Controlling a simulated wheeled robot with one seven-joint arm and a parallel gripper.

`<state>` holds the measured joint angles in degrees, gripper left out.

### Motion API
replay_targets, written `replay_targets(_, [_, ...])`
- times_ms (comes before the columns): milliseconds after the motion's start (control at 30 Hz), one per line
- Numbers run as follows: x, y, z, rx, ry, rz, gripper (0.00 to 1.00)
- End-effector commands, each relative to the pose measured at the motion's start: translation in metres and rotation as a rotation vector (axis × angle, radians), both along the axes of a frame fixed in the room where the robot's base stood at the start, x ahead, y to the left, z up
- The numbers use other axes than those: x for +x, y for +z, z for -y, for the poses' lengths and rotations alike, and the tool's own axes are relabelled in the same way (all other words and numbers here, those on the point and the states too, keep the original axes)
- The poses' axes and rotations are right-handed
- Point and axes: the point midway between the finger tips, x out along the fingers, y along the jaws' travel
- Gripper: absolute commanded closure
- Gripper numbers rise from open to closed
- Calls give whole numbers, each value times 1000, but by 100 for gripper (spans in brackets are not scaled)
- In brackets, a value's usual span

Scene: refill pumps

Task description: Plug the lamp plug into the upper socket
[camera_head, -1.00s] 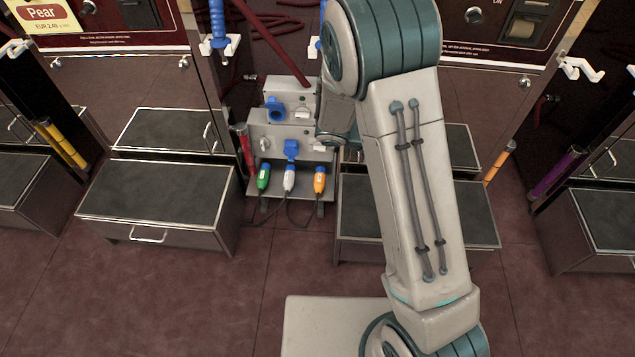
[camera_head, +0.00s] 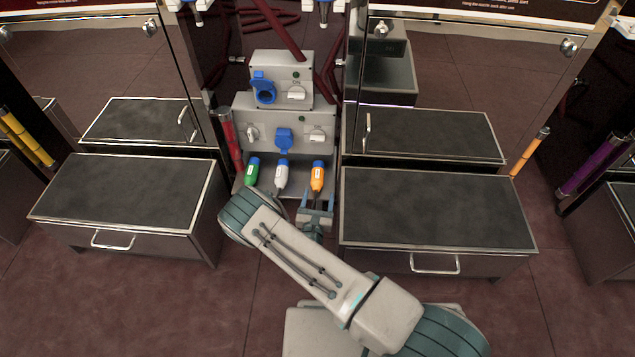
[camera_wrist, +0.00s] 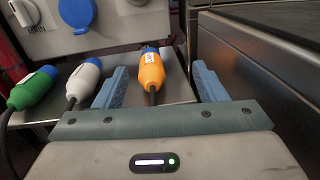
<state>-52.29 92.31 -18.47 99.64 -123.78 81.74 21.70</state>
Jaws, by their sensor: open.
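Three plugs lie side by side on a metal shelf (camera_head: 301,188): green (camera_head: 252,170), white (camera_head: 282,176) and orange (camera_head: 318,177). Their labels are too small to read, so I cannot tell which is the lamp plug. My gripper (camera_head: 317,199) is open, just in front of the orange plug. In the wrist view, the orange plug (camera_wrist: 151,70) lies between the two blue fingers, apart from both. The upper socket (camera_head: 265,91) is blue, on the upper grey box, and its lid looks raised. The lower blue socket (camera_head: 284,138) looks covered by its lid.
A dark-topped drawer unit (camera_head: 437,208) stands close on the right of the shelf, and its side shows near my right finger. Another drawer unit (camera_head: 125,190) stands at the left. A red tube (camera_head: 229,140) stands left of the boxes. White switches (camera_head: 296,92) flank the sockets.

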Motion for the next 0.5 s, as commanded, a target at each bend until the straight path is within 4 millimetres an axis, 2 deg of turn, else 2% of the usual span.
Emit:
replay_targets(33, [-3, -22, -4, -10, 27, -5, 35])
replay_targets(167, [-7, -42, -10, -25, 69, -16, 35])
replay_targets(500, [-8, -46, -10, -30, 80, -20, 35])
